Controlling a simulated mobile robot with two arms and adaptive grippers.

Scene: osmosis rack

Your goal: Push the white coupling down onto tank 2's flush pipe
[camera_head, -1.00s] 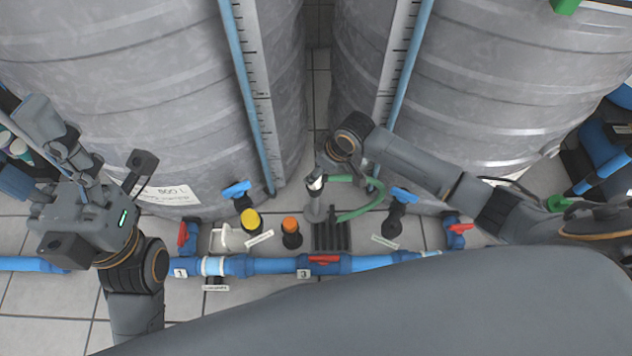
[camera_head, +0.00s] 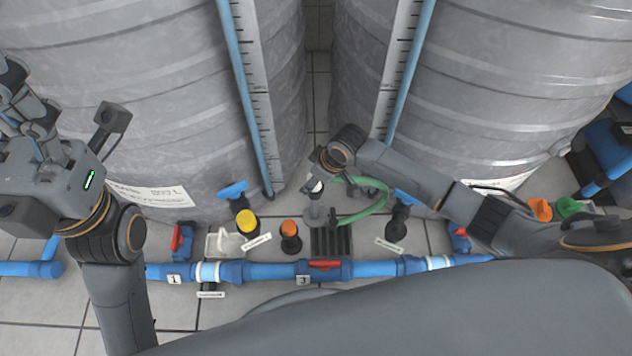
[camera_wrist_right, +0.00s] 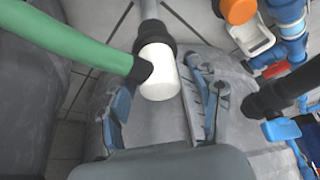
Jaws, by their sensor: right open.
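The white coupling (camera_wrist_right: 157,72) shows in the right wrist view, beneath a black collar at the end of a grey pipe (camera_wrist_right: 150,10). A green hose (camera_wrist_right: 70,45) joins its side through a black fitting. In the head view the coupling (camera_head: 314,186) is small, above the grey upright flush pipe (camera_head: 314,214); I cannot tell how far it sits on the pipe. My right gripper (camera_wrist_right: 165,108) is open, its fingers apart on either side below the coupling in the wrist view. My left gripper (camera_head: 42,122) is at the far left, away from the coupling; its finger opening is unclear.
Two large grey tanks (camera_head: 140,80) stand behind. A blue pipe (camera_head: 375,269) with red valve handles runs across the front. A yellow cap (camera_head: 246,221), an orange cap (camera_head: 289,229) and a black slotted drain (camera_head: 331,241) crowd the floor near the flush pipe.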

